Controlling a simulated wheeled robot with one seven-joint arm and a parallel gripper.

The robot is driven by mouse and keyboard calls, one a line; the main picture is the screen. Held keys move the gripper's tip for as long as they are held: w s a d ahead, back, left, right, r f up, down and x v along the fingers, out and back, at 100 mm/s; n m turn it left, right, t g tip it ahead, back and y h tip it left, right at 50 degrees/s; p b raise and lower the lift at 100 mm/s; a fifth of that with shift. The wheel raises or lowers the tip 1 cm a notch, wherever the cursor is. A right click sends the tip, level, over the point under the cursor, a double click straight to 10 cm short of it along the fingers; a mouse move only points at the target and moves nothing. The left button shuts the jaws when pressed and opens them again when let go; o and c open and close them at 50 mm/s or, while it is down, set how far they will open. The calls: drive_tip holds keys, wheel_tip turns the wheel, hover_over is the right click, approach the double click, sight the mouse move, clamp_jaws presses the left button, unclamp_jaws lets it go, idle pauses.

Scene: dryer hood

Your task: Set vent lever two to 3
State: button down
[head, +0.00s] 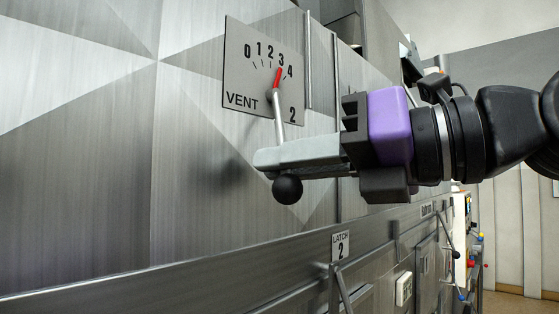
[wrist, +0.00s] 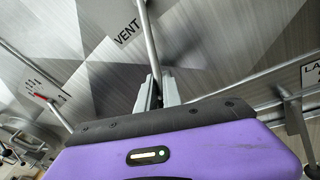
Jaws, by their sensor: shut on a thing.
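The vent plate (head: 240,82) is marked VENT, 0 to 4, with a 2 at its lower right. Its red pointer (head: 278,77) points at about the 3. The vent lever two (head: 278,115) is a thin metal rod that hangs from the plate, slightly tilted, with a black ball knob (head: 287,189) at its lower end. My gripper (head: 267,159) is shut on the rod just above the knob. In the wrist view the rod (wrist: 148,38) runs down between my fingers (wrist: 157,92); the knob is hidden there.
A latch plate marked 2 (head: 340,245) with a rod handle sits below on the rail. A vertical metal bar (head: 308,60) stands right of the vent plate. Another red-tipped pointer (wrist: 41,97) with a rod shows at left in the wrist view. The panel left of the lever is bare.

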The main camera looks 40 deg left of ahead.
drive_tip(key=c, duration=1.5)
unclamp_jaws()
drive_tip(key=shift+w+d+r+b, duration=0.1)
drive_tip(key=shift+w+d+b, duration=0.2)
drive_tip(key=shift+d, duration=1)
drive_tip(key=shift+w+d+r+b, duration=0.15)
drive_tip(key=shift+d+b, duration=0.3)
drive_tip(key=shift+d, duration=0.8)
drive_tip(key=shift+w+d+r+b, duration=0.1)
drive_tip(key=shift+w+d+b, duration=0.2)
drive_tip(key=shift+d, duration=1)
drive_tip(key=shift+s, duration=0.1)
